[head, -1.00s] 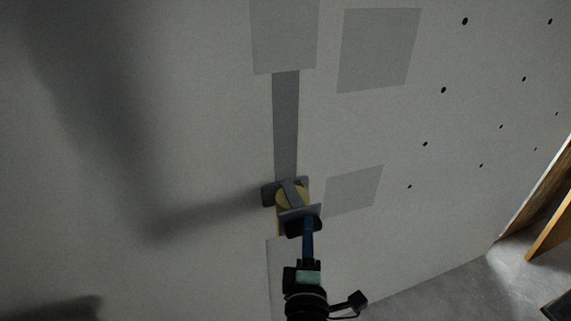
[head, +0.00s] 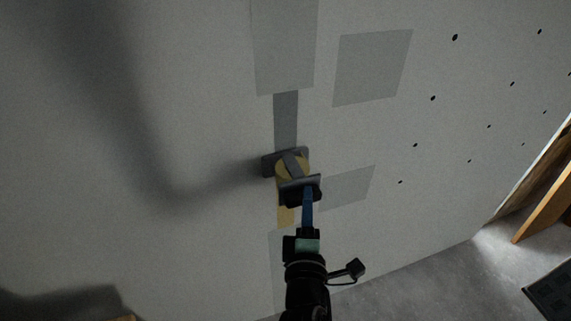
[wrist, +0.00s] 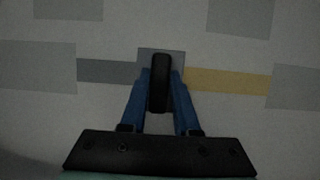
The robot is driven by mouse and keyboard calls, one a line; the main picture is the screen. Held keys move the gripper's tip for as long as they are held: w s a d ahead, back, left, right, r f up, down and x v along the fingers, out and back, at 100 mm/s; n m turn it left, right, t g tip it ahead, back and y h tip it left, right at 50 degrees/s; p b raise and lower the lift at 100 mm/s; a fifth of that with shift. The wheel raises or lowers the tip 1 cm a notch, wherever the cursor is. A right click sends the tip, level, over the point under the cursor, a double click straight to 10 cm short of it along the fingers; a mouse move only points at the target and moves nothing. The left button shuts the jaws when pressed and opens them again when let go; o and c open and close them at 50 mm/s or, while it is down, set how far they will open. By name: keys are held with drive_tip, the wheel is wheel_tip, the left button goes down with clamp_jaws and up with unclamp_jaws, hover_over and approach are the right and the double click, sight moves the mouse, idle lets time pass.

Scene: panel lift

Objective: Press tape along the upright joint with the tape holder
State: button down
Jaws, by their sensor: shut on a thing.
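The tape holder (head: 292,167) is a dark grey frame around a yellow tape roll, held against the wall. My gripper (head: 304,197) is shut on its dark handle; in the wrist view the blue fingers of my gripper (wrist: 159,92) close on both sides of the black handle of the tape holder (wrist: 159,80). The upright joint (head: 286,115) shows as a darker grey strip above the holder. A yellow strip of tape (head: 286,217) lies on the wall below the holder and also runs right of the fingers in the wrist view (wrist: 228,81).
Lighter grey patches (head: 284,45) lie on the wall at the top and bottom ends of the strip, with more squares (head: 371,66) to the right. Dark dots mark the right wall. A wooden piece (head: 545,212) leans at the far right above grey floor.

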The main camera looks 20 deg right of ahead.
wheel_tip(320, 180, up, 21)
drive_tip(key=p, duration=2)
drive_tip(key=shift+f, duration=0.15)
drive_tip(key=s, duration=0.7)
drive_tip(key=shift+d+p, duration=0.15)
drive_tip(key=shift+p, duration=0.25)
